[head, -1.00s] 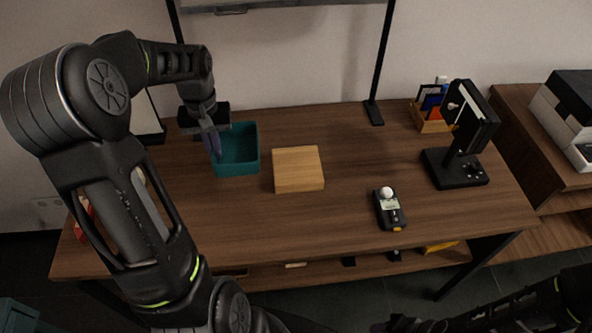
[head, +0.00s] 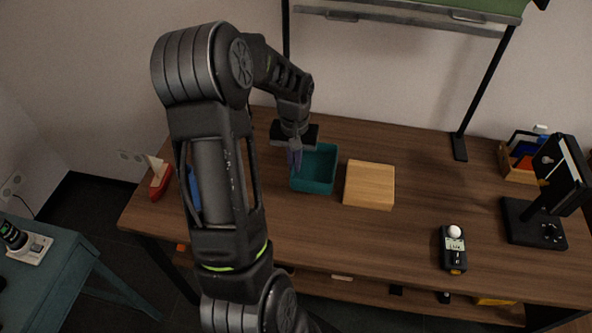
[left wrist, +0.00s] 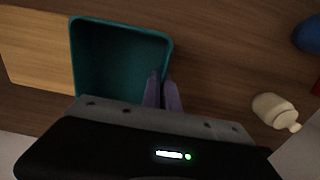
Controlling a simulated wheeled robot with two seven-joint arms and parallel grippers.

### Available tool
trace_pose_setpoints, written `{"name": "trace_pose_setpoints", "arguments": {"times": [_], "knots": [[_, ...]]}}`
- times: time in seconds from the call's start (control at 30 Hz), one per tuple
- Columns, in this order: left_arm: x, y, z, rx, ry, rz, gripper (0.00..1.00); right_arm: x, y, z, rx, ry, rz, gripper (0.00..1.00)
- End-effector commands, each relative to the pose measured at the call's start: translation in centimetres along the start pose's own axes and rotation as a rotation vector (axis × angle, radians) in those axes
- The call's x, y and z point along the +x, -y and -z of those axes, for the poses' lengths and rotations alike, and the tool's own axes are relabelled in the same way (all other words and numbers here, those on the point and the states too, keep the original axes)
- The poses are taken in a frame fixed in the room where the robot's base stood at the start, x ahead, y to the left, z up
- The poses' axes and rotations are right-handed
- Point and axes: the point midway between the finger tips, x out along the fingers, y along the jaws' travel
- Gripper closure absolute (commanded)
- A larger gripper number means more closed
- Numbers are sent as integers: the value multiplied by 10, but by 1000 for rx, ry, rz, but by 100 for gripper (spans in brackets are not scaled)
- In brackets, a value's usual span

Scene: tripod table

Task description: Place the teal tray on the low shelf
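The teal tray (head: 327,182), open-topped and empty, sits on the wooden table left of a wooden block. It also shows in the left wrist view (left wrist: 112,35). My left gripper (head: 295,160) is at the tray's left wall; its purple-grey fingers (left wrist: 163,95) are close together with the tray's wall between them, one inside and one outside. The tray looks upright and level with the tabletop. The low shelf (head: 360,288) runs under the table's front edge, partly hidden by the tabletop and my arm. My right gripper is out of view.
The wooden block (head: 369,185) is close to the tray's right. A handheld meter (head: 453,250), a black stand (head: 535,222) and an organiser (head: 520,160) are farther right. A toy boat (head: 160,178) is left. Several small items lie on the shelf. A teal side table (head: 60,270) stands lower left.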

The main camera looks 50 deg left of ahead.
Motion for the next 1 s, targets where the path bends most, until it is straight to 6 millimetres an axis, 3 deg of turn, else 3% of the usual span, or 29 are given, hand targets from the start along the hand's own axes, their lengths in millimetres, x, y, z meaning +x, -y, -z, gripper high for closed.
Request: {"name": "trace_pose_setpoints", "arguments": {"times": [0.23, 0.5, 0.9, 1.0], "knots": [[3, 0, 0, 1, 1, 0, 100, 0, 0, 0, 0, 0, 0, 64], [36, 0, 0, 2, 1, 0, 100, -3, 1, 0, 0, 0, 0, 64], [42, 0, 0, 2, 0, 0, 100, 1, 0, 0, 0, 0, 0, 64], [40, 0, 0, 1, 0, 0, 88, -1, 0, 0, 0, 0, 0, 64]]}}
